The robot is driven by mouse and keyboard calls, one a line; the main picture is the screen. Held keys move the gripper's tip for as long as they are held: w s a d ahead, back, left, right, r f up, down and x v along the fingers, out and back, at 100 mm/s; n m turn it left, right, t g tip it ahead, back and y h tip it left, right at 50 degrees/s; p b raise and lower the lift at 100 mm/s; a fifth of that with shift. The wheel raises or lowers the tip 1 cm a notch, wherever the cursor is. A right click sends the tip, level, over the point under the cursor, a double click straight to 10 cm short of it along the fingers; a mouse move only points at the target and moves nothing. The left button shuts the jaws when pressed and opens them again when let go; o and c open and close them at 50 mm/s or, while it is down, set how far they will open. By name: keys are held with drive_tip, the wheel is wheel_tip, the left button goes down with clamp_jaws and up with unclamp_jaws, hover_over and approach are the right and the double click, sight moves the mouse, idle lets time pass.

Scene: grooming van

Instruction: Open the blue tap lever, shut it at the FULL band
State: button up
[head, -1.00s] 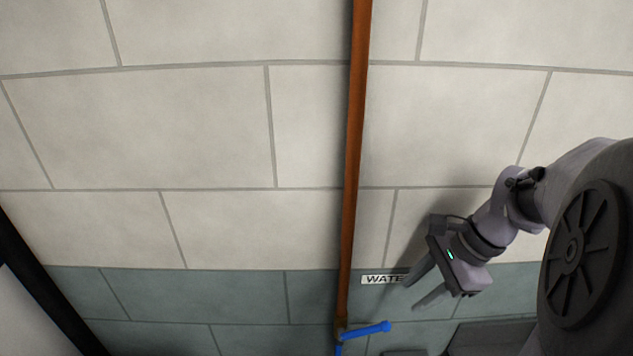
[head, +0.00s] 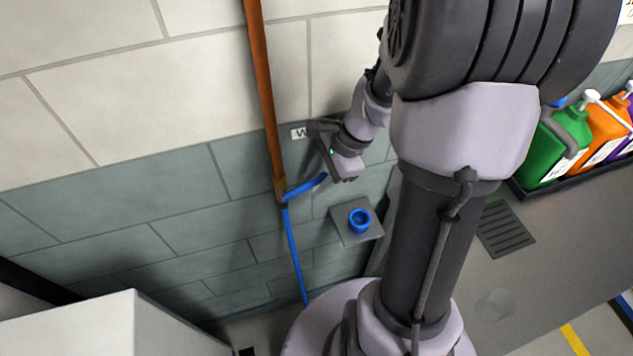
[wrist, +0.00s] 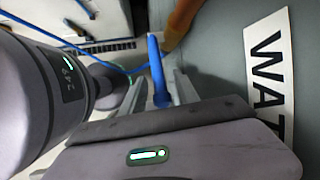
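The blue tap lever (head: 307,186) sticks out to the right from the foot of the copper pipe (head: 263,95) on the wall. My gripper (head: 325,172) is at the lever's free end in the head view; its fingers are hard to make out there. In the wrist view the lever (wrist: 157,72) stands between the two fingers of my gripper (wrist: 159,88), which look apart, with a gap visible beside the lever. A blue hose (head: 292,250) runs down from the tap. No FULL band or level gauge can be made out.
A grey plate with a blue ring (head: 359,221) sits below right of the lever. A sign reading "WAT" (wrist: 267,70) is beside my gripper. Green (head: 545,155) and orange (head: 603,133) pump bottles stand far right. A white box (head: 80,325) is at lower left.

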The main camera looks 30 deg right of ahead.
clamp_jaws()
idle(1.4)
